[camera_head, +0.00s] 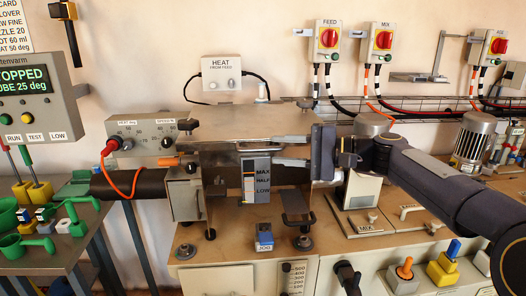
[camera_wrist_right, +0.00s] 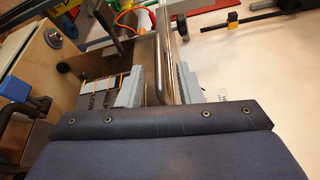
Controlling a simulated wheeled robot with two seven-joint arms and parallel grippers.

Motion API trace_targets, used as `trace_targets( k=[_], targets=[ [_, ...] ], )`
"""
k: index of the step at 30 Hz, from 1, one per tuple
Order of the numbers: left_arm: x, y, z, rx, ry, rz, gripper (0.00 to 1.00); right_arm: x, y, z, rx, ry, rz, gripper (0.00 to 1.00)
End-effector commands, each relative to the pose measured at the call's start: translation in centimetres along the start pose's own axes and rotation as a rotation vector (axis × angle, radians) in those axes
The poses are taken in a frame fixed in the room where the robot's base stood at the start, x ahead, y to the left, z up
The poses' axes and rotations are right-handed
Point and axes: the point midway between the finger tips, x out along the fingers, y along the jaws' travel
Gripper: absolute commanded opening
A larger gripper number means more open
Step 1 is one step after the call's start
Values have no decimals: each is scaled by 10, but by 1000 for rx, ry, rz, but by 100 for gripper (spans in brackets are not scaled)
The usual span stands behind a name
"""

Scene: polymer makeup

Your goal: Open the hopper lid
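The hopper (camera_head: 225,170) stands mid-bench, with a MAX/HALF/LOW level strip (camera_head: 256,180) on its front. Its flat steel lid (camera_head: 235,118) lies level on top and looks closed. My right gripper (camera_head: 291,150) comes in from the right at the lid's front right edge, with one finger higher and one lower. In the right wrist view, the fingers (camera_wrist_right: 163,90) stand on either side of a thin steel edge or bar (camera_wrist_right: 156,65). Gaps seem to show beside it, so the gripper looks open around it; contact is not clear. My left gripper is not in view.
A HEAT box (camera_head: 221,73) is on the wall behind the hopper. A control panel (camera_head: 150,133) with an orange cable stands left. A blue-topped block (camera_head: 264,237) sits in front. Motors (camera_head: 472,137) stand right. Green scoops (camera_head: 40,220) lie on the left table.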

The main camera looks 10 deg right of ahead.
Motion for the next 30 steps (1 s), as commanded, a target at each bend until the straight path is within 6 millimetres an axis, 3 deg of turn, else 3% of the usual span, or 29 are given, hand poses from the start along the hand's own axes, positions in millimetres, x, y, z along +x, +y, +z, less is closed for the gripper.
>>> trace_targets(
  k=[3,9,20,27,30],
  targets=[
    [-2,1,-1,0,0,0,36,21,0,1,0,-4,3,33],
    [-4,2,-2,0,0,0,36,45,0,0,-1,-1,2,33],
    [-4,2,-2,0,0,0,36,50,0,0,-1,1,1,33],
    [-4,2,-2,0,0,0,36,50,0,0,-1,1,2,1],
    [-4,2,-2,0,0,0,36,50,1,0,-1,1,2,0]
  ],
)
